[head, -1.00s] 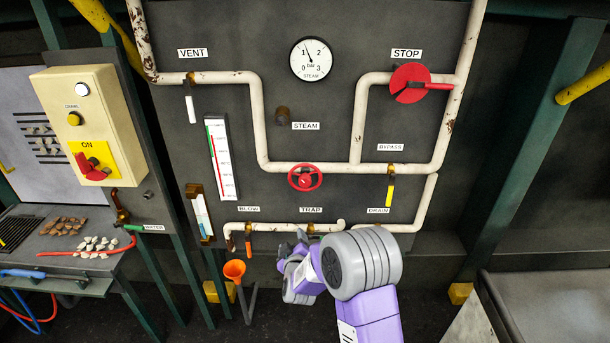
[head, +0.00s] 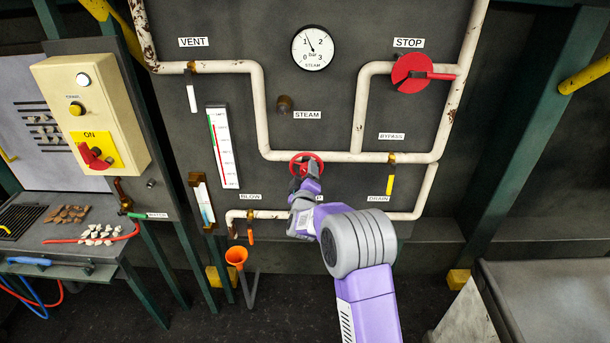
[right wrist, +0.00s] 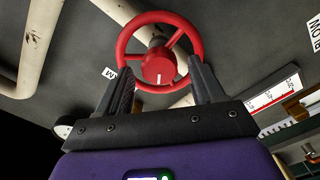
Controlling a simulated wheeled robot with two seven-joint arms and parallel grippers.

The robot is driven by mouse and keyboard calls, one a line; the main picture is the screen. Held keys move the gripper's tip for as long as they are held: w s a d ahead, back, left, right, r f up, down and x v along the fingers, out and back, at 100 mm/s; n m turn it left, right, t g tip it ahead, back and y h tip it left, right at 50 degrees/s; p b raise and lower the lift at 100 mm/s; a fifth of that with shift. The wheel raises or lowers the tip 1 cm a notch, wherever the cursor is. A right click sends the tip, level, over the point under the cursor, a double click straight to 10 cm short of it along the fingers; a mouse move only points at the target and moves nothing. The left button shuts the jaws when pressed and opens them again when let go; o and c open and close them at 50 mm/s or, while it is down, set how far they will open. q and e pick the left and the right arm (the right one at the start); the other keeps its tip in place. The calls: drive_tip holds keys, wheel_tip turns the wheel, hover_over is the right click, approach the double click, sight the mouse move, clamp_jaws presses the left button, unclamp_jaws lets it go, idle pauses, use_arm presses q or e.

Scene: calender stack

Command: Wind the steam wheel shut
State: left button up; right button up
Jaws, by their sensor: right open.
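The red steam wheel (head: 307,161) sits on the lower white pipe in the middle of the dark panel. In the right wrist view the steam wheel (right wrist: 159,67) shows a red hub with a white mark, just beyond the fingers. My right gripper (head: 306,178) is at the wheel's lower side and hides part of its rim. In the right wrist view the gripper (right wrist: 162,88) is open, with one finger on each side of the wheel's lower part. I cannot tell whether the fingers touch the rim. My left gripper is not in view.
The steam gauge (head: 312,48) is above the wheel, its needle a little past 1. A red stop disc (head: 410,73) is at upper right, and the yellow bypass lever (head: 390,184) hangs right of the wheel.

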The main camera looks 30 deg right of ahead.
drive_tip(key=c, duration=1.1)
drive_tip(key=shift+o, duration=0.2)
drive_tip(key=m+b, duration=0.4)
drive_tip(key=shift+f+m, duration=0.15)
drive_tip(key=shift+m, duration=0.15)
drive_tip(key=m+b, duration=0.4)
drive_tip(key=m, duration=0.1)
drive_tip(key=shift+d+b, duration=0.15)
drive_tip(key=shift+b, duration=0.15)
drive_tip(key=shift+s+d+m+b, duration=0.1)
drive_tip(key=shift+m+b, duration=2.4)
drive_tip(key=shift+m, duration=1.45)
drive_tip(key=shift+s+d+m+b, duration=0.1)
drive_tip(key=shift+m+b, duration=2.4)
drive_tip(key=shift+m, duration=1.45)
